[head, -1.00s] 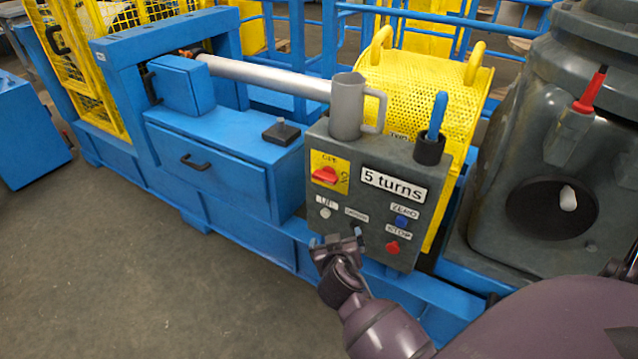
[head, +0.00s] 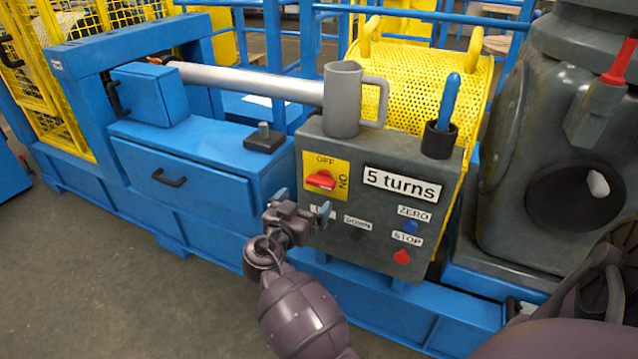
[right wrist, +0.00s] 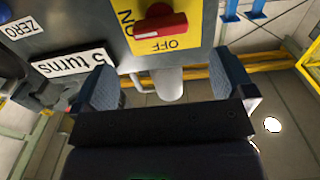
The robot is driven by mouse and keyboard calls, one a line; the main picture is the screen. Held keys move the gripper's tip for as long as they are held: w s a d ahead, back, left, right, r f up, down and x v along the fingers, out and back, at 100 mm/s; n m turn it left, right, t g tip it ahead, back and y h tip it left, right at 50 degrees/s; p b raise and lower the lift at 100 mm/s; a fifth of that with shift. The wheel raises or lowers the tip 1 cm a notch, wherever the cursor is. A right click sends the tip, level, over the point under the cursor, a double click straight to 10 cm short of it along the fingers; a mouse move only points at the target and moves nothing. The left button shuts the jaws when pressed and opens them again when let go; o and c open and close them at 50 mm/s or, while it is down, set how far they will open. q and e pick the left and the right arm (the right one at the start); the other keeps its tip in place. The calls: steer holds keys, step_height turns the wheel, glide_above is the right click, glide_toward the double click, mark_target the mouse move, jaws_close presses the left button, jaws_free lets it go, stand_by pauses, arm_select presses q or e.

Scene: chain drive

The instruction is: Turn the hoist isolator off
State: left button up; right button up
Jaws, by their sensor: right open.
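The hoist isolator is a red handle (head: 321,180) on a yellow plate (head: 340,166) at the upper left of the grey control box (head: 375,160). OFF is marked above the handle, ON at its right. The handle lies roughly crosswise, toward the ON side. It also shows at the top of the right wrist view (right wrist: 160,24). My right gripper (head: 303,204) is open and empty, in front of and just below the isolator, apart from the handle. Its blue-grey fingers partly hide the lower left label of the box. My left gripper is not in view.
The box carries a "5 turns" sign (head: 401,184), a blue ZERO button (head: 411,227) and a red STOP button (head: 401,257). A grey mug (head: 342,100) and a black holder with a blue-handled tool (head: 439,138) stand on top. A blue drawer unit (head: 190,195) is left.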

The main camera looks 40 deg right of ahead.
mark_target(318, 185)
steer(key=x, duration=0.9)
steer(key=shift+c, duration=0.5)
steer(key=c, duration=0.8)
